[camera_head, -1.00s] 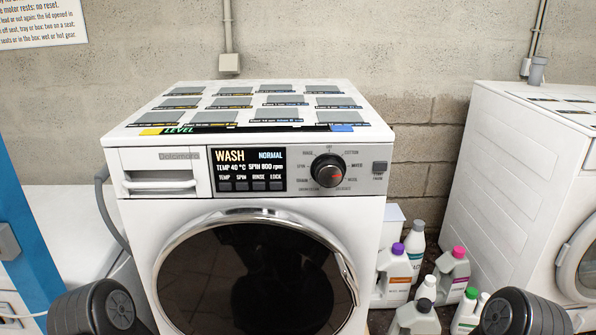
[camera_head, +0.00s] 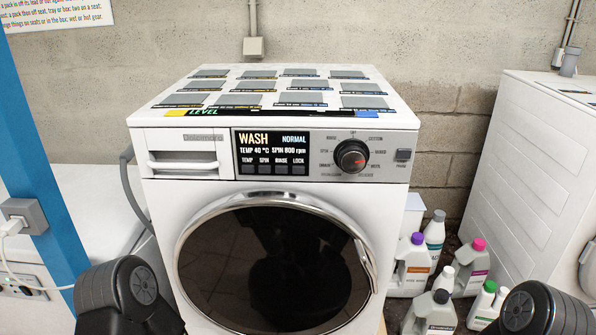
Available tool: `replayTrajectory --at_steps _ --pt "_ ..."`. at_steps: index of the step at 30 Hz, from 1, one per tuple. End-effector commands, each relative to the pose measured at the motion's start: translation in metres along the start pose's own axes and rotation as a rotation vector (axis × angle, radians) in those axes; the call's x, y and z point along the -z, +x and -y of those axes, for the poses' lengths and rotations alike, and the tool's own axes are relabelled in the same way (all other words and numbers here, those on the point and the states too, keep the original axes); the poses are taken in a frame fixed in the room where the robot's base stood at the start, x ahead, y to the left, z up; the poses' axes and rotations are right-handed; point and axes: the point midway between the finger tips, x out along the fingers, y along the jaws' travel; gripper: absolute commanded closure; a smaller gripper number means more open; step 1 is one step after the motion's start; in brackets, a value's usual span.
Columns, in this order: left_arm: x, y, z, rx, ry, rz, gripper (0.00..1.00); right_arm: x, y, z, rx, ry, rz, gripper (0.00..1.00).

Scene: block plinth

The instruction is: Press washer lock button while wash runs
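The white washer (camera_head: 160,262) stands in the middle of the head view with its round dark door (camera_head: 275,268) closed. Under the text is a row of buttons, and the lock button (camera_head: 299,169) is the rightmost. A black and silver dial (camera_head: 351,157) and a small grey button (camera_head: 403,155) sit right of the display. Dark parts of my arms show at the lower left and lower right. Neither gripper's fingers are in view, and nothing touches the panel.
Several detergent bottles (camera_head: 412,262) stand on the floor right of the washer. A second white machine (camera_head: 527,170) stands at the right. A blue post (camera_head: 45,170) with a grey socket (camera_head: 24,216) is at the left. The space before the panel is clear.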

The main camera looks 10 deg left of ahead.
Motion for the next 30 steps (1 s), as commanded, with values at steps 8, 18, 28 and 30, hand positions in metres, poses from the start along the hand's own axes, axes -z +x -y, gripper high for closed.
replayTrajectory --at_steps 8,18,28,30 --pt "0.0 0.0 0.0 0.0 0.0 0.0 0.63 0.0 0.0 0.0 0.0 0.0 0.0 1.0" --pt "0.0 0.0 0.0 0.0 0.0 0.0 0.91 0.0 0.0 0.0 0.0 0.0 0.0 1.0" --pt "0.0 0.0 0.0 0.0 0.0 0.0 1.0 0.0 0.0 0.0 0.0 0.0 0.0 1.0" --pt "0.0 0.0 0.0 0.0 0.0 0.0 1.0 0.0 0.0 0.0 0.0 0.0 0.0 1.0"
